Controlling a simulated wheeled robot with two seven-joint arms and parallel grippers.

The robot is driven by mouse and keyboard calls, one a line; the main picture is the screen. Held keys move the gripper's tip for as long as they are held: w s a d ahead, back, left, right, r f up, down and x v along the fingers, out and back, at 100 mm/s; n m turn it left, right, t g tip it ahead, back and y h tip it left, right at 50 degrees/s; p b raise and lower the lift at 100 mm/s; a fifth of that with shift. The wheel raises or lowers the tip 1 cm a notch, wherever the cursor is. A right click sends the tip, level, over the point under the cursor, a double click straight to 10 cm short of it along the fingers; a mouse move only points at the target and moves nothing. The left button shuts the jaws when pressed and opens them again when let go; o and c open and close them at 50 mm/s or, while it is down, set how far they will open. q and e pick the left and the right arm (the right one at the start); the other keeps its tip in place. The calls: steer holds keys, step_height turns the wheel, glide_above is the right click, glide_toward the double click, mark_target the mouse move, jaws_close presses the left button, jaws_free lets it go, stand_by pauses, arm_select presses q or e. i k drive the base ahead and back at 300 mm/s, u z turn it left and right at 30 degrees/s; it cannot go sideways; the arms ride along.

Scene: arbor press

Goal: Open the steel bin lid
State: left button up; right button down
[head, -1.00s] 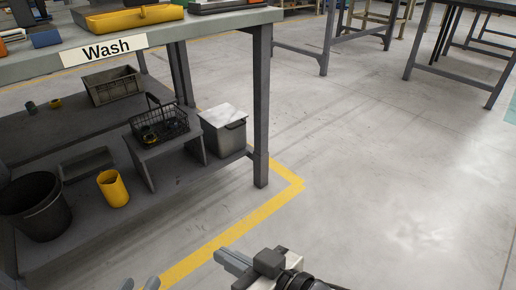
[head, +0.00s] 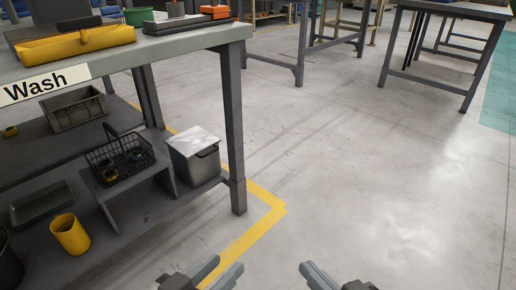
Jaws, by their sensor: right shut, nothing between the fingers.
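The steel bin (head: 190,167) stands on the lower shelf of the wash bench, at its right end. Its pale flat lid (head: 193,140) lies closed on top, and a dark handle (head: 208,151) shows on the right side. My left gripper (head: 217,273) is at the bottom edge, with a gap between its two fingers; it is empty and well apart from the bin. My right gripper (head: 320,275) is shut and empty at the bottom, to the right of the left one, over the floor.
A black wire basket (head: 120,160) on a small stand (head: 140,187) is left of the bin. The bench leg (head: 235,130) rises just right of the bin. A yellow cup (head: 70,235) is on the shelf. The floor (head: 340,170) to the right is clear.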

mark_target(191, 142)
steer(key=u, duration=0.15)
steer(key=i, duration=1)
steer(key=u, duration=0.85)
